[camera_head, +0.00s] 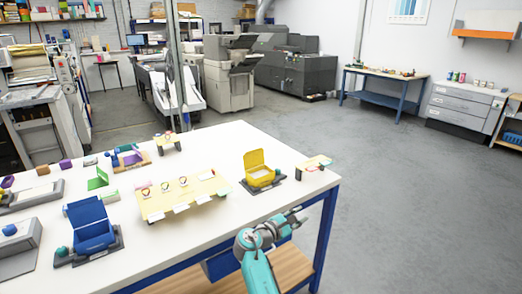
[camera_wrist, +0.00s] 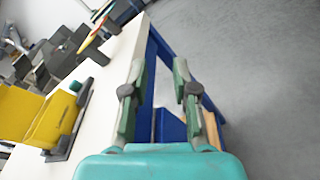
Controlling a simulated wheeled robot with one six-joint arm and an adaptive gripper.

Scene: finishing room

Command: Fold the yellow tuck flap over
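A yellow box (camera_head: 261,179) stands on a dark base on the white table, near its right end. Its yellow flap (camera_head: 254,158) stands up at the back, so the box is open on top. In the wrist view, part of the yellow box (camera_wrist: 58,116) shows at the left edge, cut off by the frame. My gripper (camera_head: 300,217) is off the table's front right edge, to the right of the box and apart from it. In the wrist view my gripper (camera_wrist: 159,72) has its two fingers spread with nothing between them.
A blue open box (camera_head: 92,232) stands at the table's left front. A pale yellow board (camera_head: 183,194) with small items lies mid-table. A small stand (camera_head: 314,164) is right of the yellow box. Bare white tabletop (camera_head: 240,212) lies in front of the yellow box.

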